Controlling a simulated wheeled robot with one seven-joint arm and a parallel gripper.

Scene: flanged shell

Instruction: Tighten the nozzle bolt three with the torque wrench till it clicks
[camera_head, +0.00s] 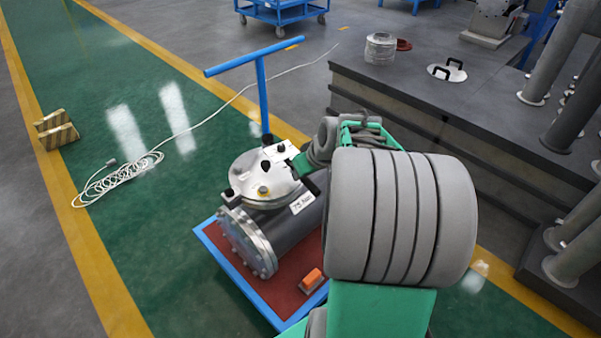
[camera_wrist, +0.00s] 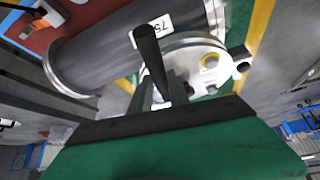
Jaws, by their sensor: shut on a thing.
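The grey flanged shell (camera_head: 283,225) lies on a blue-edged cart. Its round top nozzle flange (camera_head: 248,174) carries several dark bolt heads and a yellow-marked spot (camera_head: 263,190). Which bolt is number three cannot be told. My gripper (camera_head: 303,166) is at the flange's right side, partly hidden by my arm. In the wrist view my gripper (camera_wrist: 160,92) is shut on a dark rod (camera_wrist: 148,50), apparently the torque wrench. Its working end and any bolt contact are hidden.
The cart (camera_head: 240,278) has a blue push handle (camera_head: 262,90) behind the shell. An orange block (camera_head: 312,280) lies on its red deck. A white cable (camera_head: 115,180) coils on the green floor. A dark platform (camera_head: 450,120) stands at right. The floor at left is mostly clear.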

